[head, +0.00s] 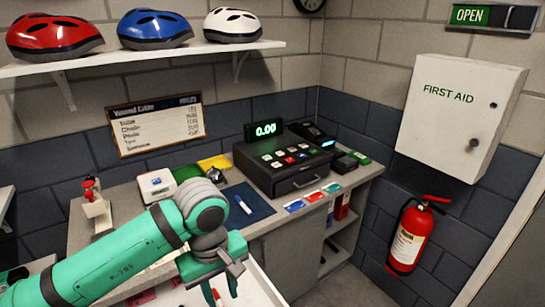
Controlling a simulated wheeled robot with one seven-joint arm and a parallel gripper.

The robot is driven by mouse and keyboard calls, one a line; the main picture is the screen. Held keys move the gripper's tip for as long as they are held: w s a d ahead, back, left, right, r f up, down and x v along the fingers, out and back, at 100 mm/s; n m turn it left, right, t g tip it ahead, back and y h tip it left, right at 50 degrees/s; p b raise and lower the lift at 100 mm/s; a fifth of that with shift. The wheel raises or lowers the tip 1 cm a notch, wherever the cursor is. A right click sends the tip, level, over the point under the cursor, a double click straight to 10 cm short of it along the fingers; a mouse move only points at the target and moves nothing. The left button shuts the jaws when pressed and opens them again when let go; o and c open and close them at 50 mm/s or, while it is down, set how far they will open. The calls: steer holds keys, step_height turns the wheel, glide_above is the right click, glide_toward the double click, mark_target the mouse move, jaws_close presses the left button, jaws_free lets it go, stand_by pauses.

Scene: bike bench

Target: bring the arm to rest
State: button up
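My green arm (115,262) reaches in from the lower left over the counter. My gripper (220,291) points down at the bottom middle of the head view, in front of the counter's front edge. Its two fingers look apart, with a gap between them. A small red thing shows at the gap, and I cannot tell whether it lies behind or below the fingers. The fingertips are close to the bottom edge of the picture.
The counter (350,186) holds a cash register (283,166), a blue mat (256,206) with a marker, several coloured cards, a white box (157,185) and a red-topped device (95,208). A white surface (255,290) lies below my gripper. A fire extinguisher (411,238) hangs at right.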

steer(key=w+d+r+m+t+h, duration=0.15)
steer(key=w+d+t+h, duration=0.25)
steer(key=d, duration=0.6)
steer(key=w+d+r+t+h, duration=0.3)
steer(key=w+d+t+h, duration=0.15)
steer(key=d, duration=0.45)
steer(key=w+d+r+m+t+h, duration=0.1)
steer(key=w+d+r+t+h, duration=0.25)
steer(key=d, duration=0.65)
steer(key=s+a+f+n+t+y, duration=0.3)
steer(key=s+a+f+y, duration=0.3)
steer(key=f, duration=0.5)
steer(key=s+a+f+n+t+y, duration=0.2)
steer(key=s+a+f+n+y, duration=0.15)
steer(key=s+f, duration=0.7)
steer(key=s+a+f+m+y, duration=0.1)
steer(key=s+a+f+m, duration=0.1)
steer(key=s, duration=0.5)
steer(key=s+a+f+m+g, duration=0.1)
steer(key=s+a+f+m, duration=0.1)
steer(key=s+m, duration=0.3)
steer(key=s+a+f+m+y, duration=0.1)
steer(key=s+a+f+m, duration=0.1)
steer(key=s, duration=0.8)
steer(key=shift+s+a+f+m+g+y, duration=0.25)
steer(key=shift+s+a+m+g+y, duration=0.15)
steer(key=shift+a+m, duration=0.65)
